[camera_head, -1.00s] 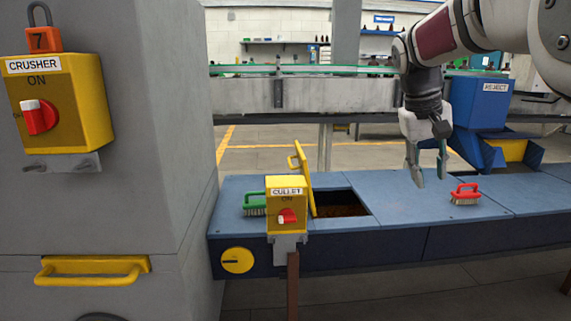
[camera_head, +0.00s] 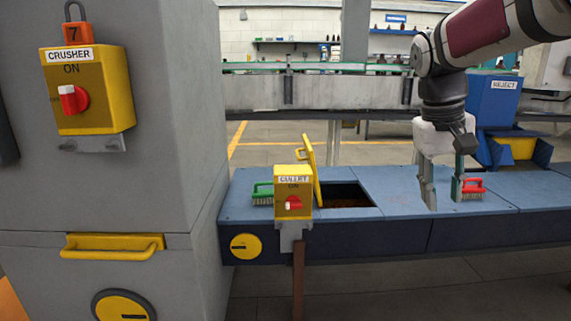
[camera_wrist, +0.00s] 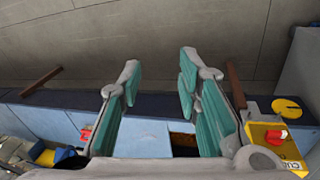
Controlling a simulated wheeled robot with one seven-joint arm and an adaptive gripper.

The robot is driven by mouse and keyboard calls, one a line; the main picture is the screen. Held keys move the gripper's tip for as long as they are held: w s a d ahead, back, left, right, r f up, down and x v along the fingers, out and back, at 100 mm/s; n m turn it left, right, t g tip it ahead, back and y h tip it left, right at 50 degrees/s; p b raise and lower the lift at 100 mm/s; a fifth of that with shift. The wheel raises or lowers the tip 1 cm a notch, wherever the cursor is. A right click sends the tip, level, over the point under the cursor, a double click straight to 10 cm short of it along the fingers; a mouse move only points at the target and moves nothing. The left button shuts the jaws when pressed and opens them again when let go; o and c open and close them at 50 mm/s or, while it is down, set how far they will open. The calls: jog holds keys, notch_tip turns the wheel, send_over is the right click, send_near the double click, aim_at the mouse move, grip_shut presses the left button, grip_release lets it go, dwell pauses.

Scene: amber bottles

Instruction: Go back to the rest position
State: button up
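My gripper (camera_head: 443,186) hangs fingers-down over the blue bench in the head view, its two fingers spread with nothing between them. The wrist view shows the same open gripper (camera_wrist: 160,100) with teal pads apart and empty.
The blue bench (camera_head: 400,205) has an open hatch with a raised yellow lid (camera_head: 313,165). The CULLET switch box (camera_head: 293,200) stands in front. The CRUSHER cabinet (camera_head: 120,195) fills the left. A blue REJECT bin (camera_head: 493,103) stands behind right.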

jog(key=s+a+f+y, duration=0.1)
jog(key=s+a+f, duration=0.2)
jog(key=s, duration=0.8)
jog(key=s+a+f+n+y, duration=0.1)
jog(key=s+a+f, duration=0.2)
jog(key=s, duration=0.8)
jog(key=s+a+f+y, duration=0.1)
jog(key=s+a+f, duration=0.2)
jog(key=s, duration=0.8)
notch_tip(320, 180, up, 40)
jog(key=t+p, duration=0.3)
jog(key=p, duration=3.5)
jog(key=shift+t+p, duration=0.3)
